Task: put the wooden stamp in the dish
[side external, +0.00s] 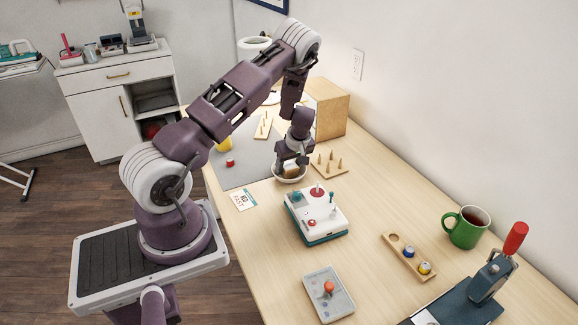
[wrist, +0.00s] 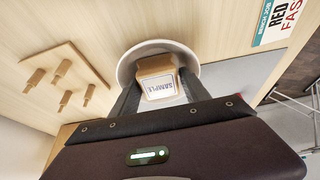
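The wooden stamp (wrist: 157,77) is a light-wood block with a pale label reading "SAMPLE". It is between my two fingertips (wrist: 159,84), which lie close against its sides. The round white dish (wrist: 126,66) is directly behind and around the stamp in the wrist view. In the side external view, my gripper (side external: 298,162) points down into the dish (side external: 290,179), with the tan stamp (side external: 291,171) inside the rim. Whether the stamp's underside touches the dish floor cannot be told.
A wooden peg board (side external: 329,163) stands right of the dish. A white and teal device (side external: 318,224) with knobs is in front. A printed card (side external: 243,200) lies to the left. A wooden box (side external: 333,116) stands behind. A green mug (side external: 464,232) is farther right.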

